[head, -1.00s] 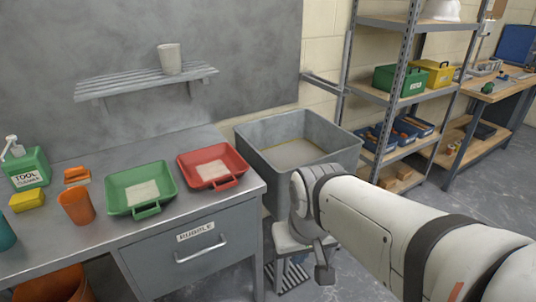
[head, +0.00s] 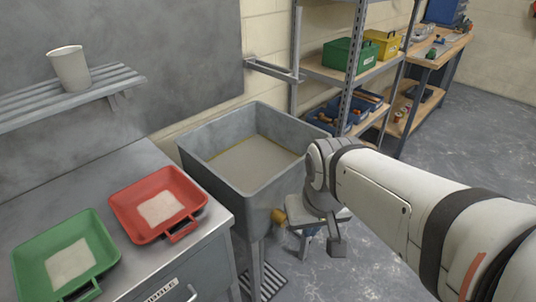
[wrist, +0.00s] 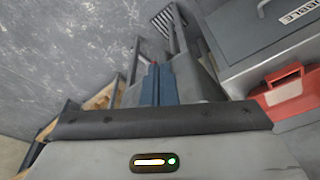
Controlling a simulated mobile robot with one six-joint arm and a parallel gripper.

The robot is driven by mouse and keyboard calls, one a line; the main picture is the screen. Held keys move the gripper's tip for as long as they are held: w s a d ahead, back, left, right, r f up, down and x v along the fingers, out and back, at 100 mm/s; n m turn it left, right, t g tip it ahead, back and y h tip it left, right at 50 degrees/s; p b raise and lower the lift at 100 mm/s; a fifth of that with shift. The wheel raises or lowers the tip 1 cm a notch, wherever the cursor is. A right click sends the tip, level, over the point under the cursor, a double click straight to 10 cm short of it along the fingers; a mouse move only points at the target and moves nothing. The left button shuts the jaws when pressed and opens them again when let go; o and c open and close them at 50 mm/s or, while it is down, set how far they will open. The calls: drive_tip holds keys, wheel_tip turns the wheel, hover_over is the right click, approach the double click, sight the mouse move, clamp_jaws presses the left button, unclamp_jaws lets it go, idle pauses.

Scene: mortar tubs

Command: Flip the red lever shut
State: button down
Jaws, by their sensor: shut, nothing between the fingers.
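My gripper (wrist: 158,70) shows in the wrist view as blue-grey fingers beyond the dark bar of its body. The fingers are together and hold nothing. A very small red spot (wrist: 154,62) shows at their tips; it is too small to tell whether it is the red lever. In the head view no red lever can be made out. There my arm reaches in from the lower right, with its end in front of the right side of the grey tub (head: 262,198) and hiding part of what is behind.
A red tray (head: 133,215) and a green tray (head: 35,246) stand on the grey bench. Shelving (head: 325,72) stands behind. The floor at right is clear.

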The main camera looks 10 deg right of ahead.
drive_tip(key=shift+s+a, duration=0.1)
drive_tip(key=w+a+f+n+h+b, duration=0.1)
drive_tip(key=w+a+f+n+b, duration=0.1)
drive_tip(key=w+f+b, duration=0.3)
drive_tip(key=w+a+f+n+h+b, duration=0.2)
drive_tip(key=w+f+n+b, duration=0.3)
drive_tip(key=w+f, duration=0.3)
drive_tip(key=w+a, duration=0.1)
drive_tip(key=w, duration=0.3)
drive_tip(key=shift+w+f+h, duration=0.15)
drive_tip(key=shift+f+h, duration=0.1)
drive_tip(key=shift+h, duration=0.05)
drive_tip(key=shift+f, duration=0.1)
drive_tip(key=w+d+f+b, duration=0.1)
drive_tip(key=w+d+f, duration=0.3)
drive_tip(key=f, duration=0.5)
drive_tip(key=shift+w+d, duration=0.25)
drive_tip(key=shift+d, duration=0.9)
